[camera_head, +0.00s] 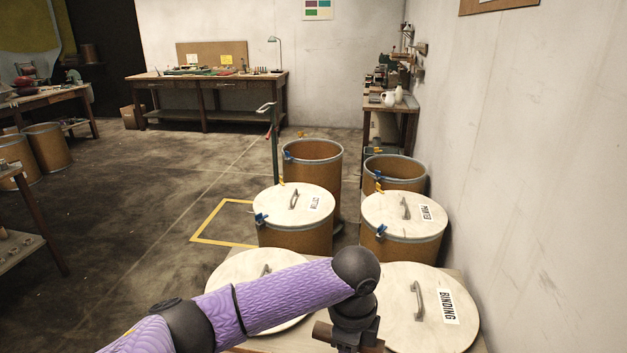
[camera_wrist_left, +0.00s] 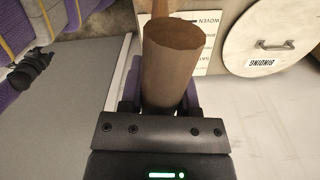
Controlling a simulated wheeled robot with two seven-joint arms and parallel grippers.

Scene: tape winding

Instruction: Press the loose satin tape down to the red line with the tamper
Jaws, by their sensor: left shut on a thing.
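My left gripper (camera_head: 352,338) is low in the middle of the head view, above the front lids. In the left wrist view it is shut on the tamper (camera_wrist_left: 175,60), a thick brown wooden cylinder between its fingers. A brown end of the tamper (camera_head: 322,334) also shows in the head view. Two drums stand open behind the lidded ones: a tall one (camera_head: 312,178) and one at the right by the wall (camera_head: 396,180). Their insides show only in part. I see no satin tape and no red line.
Lidded drums stand close: a middle one (camera_head: 294,204), one marked PRINTED (camera_head: 390,212), one marked BINDING (camera_head: 400,325), and a front left lid (camera_head: 235,278) partly behind my arm. A green post (camera_head: 274,150) stands by the tall drum. The floor left of the yellow outline is clear.

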